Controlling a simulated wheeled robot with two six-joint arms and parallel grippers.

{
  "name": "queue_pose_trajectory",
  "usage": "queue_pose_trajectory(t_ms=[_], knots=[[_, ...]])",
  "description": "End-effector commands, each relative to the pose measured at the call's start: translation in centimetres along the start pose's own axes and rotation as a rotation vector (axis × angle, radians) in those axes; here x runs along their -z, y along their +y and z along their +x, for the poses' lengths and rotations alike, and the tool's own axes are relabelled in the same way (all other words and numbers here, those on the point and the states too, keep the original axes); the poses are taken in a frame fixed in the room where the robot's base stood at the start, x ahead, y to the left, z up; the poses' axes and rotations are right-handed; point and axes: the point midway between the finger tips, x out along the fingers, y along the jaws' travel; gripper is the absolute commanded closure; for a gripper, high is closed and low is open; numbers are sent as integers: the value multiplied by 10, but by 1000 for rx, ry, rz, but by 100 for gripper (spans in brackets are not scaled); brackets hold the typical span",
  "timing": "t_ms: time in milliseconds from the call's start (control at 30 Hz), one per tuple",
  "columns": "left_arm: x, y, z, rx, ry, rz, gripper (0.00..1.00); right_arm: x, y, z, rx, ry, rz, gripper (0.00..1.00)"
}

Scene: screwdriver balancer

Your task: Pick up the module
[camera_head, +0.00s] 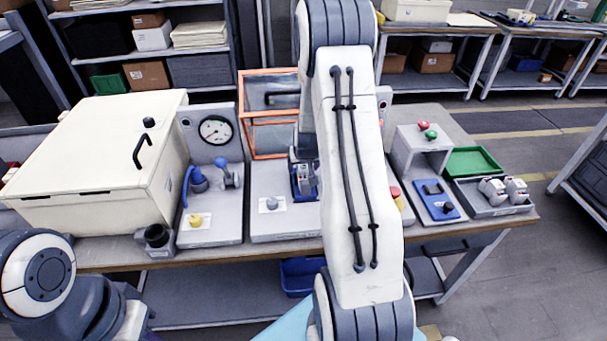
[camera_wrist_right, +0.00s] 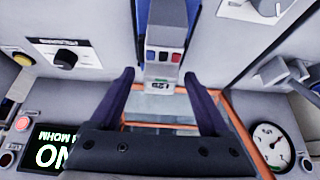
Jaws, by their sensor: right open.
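A grey module (camera_wrist_right: 166,40) with small red, blue and dark blocks and a small display shows in the right wrist view. Blue surfaces flank it. In the head view the module (camera_head: 305,180) is at the blue holder on the middle station, partly hidden by my right arm. My right gripper (camera_wrist_right: 160,76) is open. In the wrist view its two dark fingers lie on either side of the module's near end, with gaps visible. In the head view the fingers are mostly hidden behind the arm. My left arm shows at lower left, but its gripper is out of view.
A large cream box (camera_head: 90,150) stands at left beside a gauge panel (camera_head: 214,129). An orange-framed enclosure (camera_head: 270,135) rises behind the middle station. At right are a green tray (camera_head: 473,161) and a grey tray (camera_head: 500,208) with two grey-white parts.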

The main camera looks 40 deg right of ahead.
Motion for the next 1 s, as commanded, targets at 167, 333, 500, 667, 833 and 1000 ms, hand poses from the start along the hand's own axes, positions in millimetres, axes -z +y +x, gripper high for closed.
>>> queue_pose_trajectory(t_ms=[167, 333, 500, 667, 833, 1000], knots=[[0, 0, 0, 0, 0, 0, 100, 0, 0, 0, 0, 0, 1, 20], [0, 0, 0, 0, 0, 0, 100, 0, 0, 0, 0, 0, 1, 77], [0, 0, 0, 0, 0, 0, 100, 0, 0, 0, 0, 0, 1, 100], [0, 0, 0, 0, 0, 0, 100, 0, 0, 0, 0, 1, 1, 100], [0, 0, -4, 0, 0, 0, 100, 6, 0, -9, -1, 3, 3, 100], [1, 2, -24, 0, 0, 0, 100, 23, 0, -39, -1, 3, 3, 100]])
